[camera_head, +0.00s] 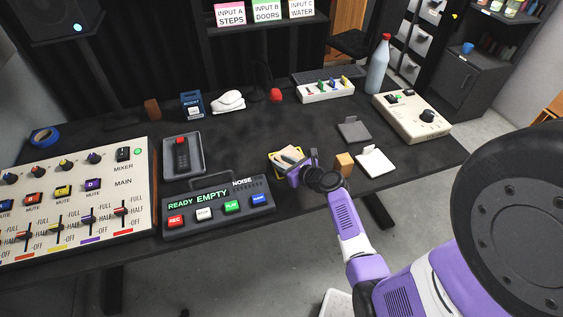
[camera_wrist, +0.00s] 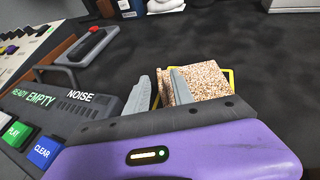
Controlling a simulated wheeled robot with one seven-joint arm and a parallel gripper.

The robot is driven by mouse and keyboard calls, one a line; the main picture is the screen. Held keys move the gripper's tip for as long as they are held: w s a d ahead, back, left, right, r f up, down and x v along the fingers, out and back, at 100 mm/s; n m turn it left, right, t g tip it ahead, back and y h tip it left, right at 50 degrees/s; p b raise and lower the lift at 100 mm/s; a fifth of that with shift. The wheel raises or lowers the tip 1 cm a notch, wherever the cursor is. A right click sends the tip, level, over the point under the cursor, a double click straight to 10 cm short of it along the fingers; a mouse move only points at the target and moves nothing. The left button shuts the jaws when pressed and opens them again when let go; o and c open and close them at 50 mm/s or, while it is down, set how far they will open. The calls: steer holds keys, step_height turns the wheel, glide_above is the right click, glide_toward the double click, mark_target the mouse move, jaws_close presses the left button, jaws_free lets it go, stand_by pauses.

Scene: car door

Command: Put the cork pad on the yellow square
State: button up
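The speckled tan cork pad (camera_head: 288,154) lies within the yellow square (camera_head: 270,165) on the dark table. The wrist view shows the cork pad (camera_wrist: 210,80) close up, with yellow edging of the square (camera_wrist: 232,78) along its right side. My gripper (camera_head: 298,165) is low at the pad, reaching in from the right. In the wrist view its two grey fingers (camera_wrist: 160,90) stand apart, one in front of the pad and one to its left. The pad's lower part is hidden behind my gripper, so I cannot tell if a finger touches it.
A console reading READY EMPTY (camera_head: 218,205) stands close left of my gripper. A wooden block (camera_head: 344,164) and a white pad (camera_head: 375,162) are to the right, with a dark grey pad (camera_head: 354,131) behind. A bottle (camera_head: 378,66) stands at the back right.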

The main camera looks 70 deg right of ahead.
steer(key=v, duration=1.1)
steer(key=shift+a, duration=0.1)
steer(key=shift+s+a+f, duration=0.1)
steer(key=shift+s+a, duration=0.05)
steer(key=shift+a, duration=0.2)
steer(key=s+a+r+n+g+y, duration=0.1)
steer(key=s+a+n, duration=0.2)
steer(key=a+n, duration=0.7)
steer(key=s+a+n, duration=0.2)
steer(key=a+n, duration=0.7)
steer(key=a, duration=0.1)
steer(key=s+a+r+n+t+y, duration=0.2)
steer(key=s+a+r+n, duration=0.1)
steer(key=a+r+n, duration=0.4)
steer(key=s+a+r+n+t+y, duration=0.2)
steer(key=s+a+r+n+y, duration=0.1)
steer(key=a+r+n, duration=0.5)
step_height(320, 180, up, 3)
steer(key=n, duration=0.7)
steer(key=shift+s+a, duration=0.25)
steer(key=shift+a, duration=0.05)
